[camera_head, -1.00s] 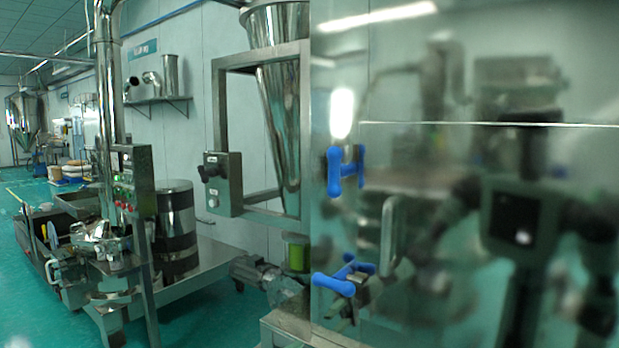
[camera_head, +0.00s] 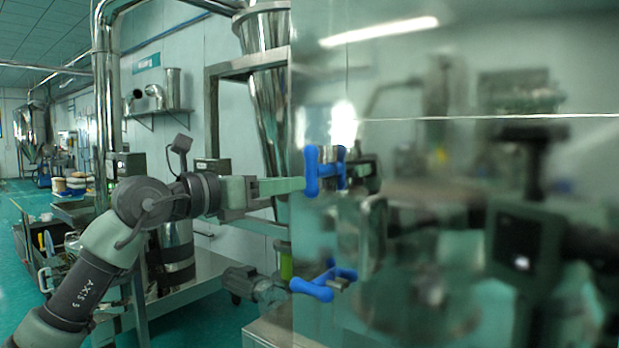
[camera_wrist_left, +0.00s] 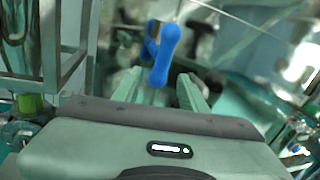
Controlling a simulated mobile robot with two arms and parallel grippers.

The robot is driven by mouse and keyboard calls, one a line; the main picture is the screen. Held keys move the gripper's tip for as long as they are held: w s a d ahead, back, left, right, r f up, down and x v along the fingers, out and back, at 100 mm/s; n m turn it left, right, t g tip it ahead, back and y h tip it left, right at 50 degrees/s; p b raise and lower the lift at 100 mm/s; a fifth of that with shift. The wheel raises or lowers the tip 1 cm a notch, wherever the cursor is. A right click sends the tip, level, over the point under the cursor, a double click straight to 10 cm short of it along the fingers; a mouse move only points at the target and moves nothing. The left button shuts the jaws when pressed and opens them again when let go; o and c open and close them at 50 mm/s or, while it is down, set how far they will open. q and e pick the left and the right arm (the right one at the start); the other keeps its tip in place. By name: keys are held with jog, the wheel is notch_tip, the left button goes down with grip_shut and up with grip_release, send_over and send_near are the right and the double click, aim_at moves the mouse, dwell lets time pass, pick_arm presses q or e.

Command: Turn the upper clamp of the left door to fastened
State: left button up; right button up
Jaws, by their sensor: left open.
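The upper clamp's blue handle (camera_head: 312,171) is on the left edge of the shiny metal door (camera_head: 450,60). Its front bar stands upright. My left gripper (camera_head: 303,185) is open, with its fingers reaching from the left to this handle. In the left wrist view the blue handle (camera_wrist_left: 167,52) appears between and just beyond the two fingertips (camera_wrist_left: 163,82). I cannot tell whether the fingers touch it. The lower clamp (camera_head: 314,288) has a similar blue handle, its front bar lying nearly flat. My right gripper is not directly in view.
The door mirrors the room and my own body. A metal door handle (camera_head: 373,235) sits right of the clamps. A steel frame with a funnel (camera_head: 265,100) stands behind my left arm. A steel platform (camera_head: 200,275) is low on the left.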

aim_at(307, 170)
pick_arm(q)
jog(key=shift+m, duration=0.3)
jog(key=w+d+p, duration=0.1)
jog(key=w+d+r+p, duration=0.1)
jog(key=d, duration=0.1)
jog(key=w+d+r, duration=0.1)
jog(key=shift+w+d+r+p, duration=0.15)
jog(key=shift+w+d+p, duration=0.1)
jog(key=shift+p, duration=0.15)
jog(key=shift+w+d, duration=0.45)
jog(key=shift+f, duration=0.2)
grip_shut()
